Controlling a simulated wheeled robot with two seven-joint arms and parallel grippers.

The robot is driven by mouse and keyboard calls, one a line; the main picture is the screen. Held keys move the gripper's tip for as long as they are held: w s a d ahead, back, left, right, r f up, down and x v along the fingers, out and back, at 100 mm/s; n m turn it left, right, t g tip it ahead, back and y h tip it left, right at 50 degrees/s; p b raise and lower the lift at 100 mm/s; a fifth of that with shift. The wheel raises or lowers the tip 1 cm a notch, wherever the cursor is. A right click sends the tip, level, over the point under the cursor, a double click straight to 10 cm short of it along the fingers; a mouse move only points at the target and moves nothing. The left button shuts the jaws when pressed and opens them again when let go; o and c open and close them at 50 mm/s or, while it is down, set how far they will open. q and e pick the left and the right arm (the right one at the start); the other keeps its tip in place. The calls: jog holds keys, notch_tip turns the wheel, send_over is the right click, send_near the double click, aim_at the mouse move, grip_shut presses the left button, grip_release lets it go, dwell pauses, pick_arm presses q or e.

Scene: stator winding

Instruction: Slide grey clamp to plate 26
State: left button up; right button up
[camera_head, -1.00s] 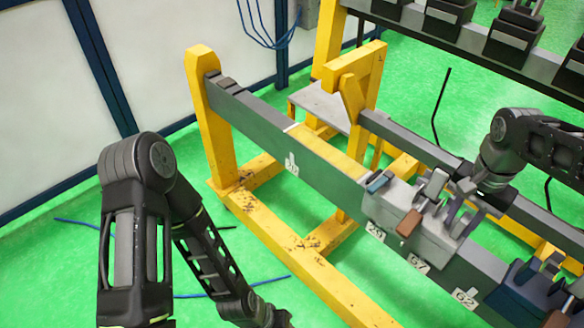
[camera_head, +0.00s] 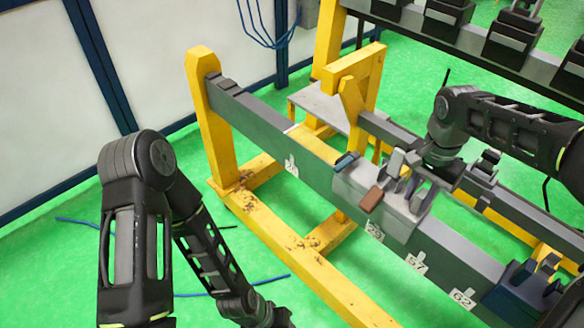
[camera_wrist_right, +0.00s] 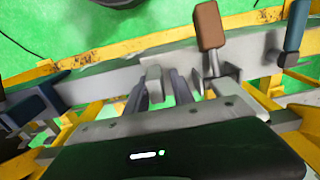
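The grey clamp (camera_head: 402,222), with a brown-tipped lever (camera_head: 371,199) and a blue-tipped lever, sits on the long grey rail (camera_head: 320,180). Plate 26 (camera_head: 291,167) is a small white label on the rail's front face, left of and apart from the clamp. My right gripper (camera_head: 414,184) is at the clamp's upright grey parts. In the right wrist view its dark fingers (camera_wrist_right: 160,95) stand around a light grey part of the clamp, and it looks shut on it. The fingertips are partly hidden. My left arm comes down at the left; its gripper is out of frame.
More plates, 29 (camera_head: 374,231), 57 (camera_head: 416,264) and 62 (camera_head: 462,298), lie right along the rail. A blue clamp (camera_head: 520,290) is at lower right. A yellow post (camera_head: 205,110) stands at the rail's left end. The rail left of the clamp is clear.

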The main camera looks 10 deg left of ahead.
aim_at(387, 174)
jog(key=shift+w+a, duration=0.2)
jog(key=shift+a, duration=0.15)
jog(key=shift+w+a+r+p, duration=0.1)
jog(key=shift+w+a+p, duration=0.4)
jog(key=shift+w+a, duration=0.45)
jog(key=shift+w+a+f+p, duration=0.1)
jog(key=shift+w+a+p, duration=0.55)
jog(key=shift+a, duration=0.55)
jog(key=shift+w+a+r+p, duration=0.1)
jog(key=shift+w+a+p, duration=0.3)
jog(key=shift+w+a, duration=0.55)
jog(key=w+a+p, duration=0.2)
jog(key=a, duration=0.1)
jog(key=w+a+p, duration=0.1)
jog(key=w+a, duration=0.1)
jog(key=shift+a+p, duration=0.25)
jog(key=shift+p, duration=0.15)
jog(key=shift+w+a+p, duration=0.3)
jog(key=shift+w+a, duration=0.05)
jog(key=shift+a, duration=0.2)
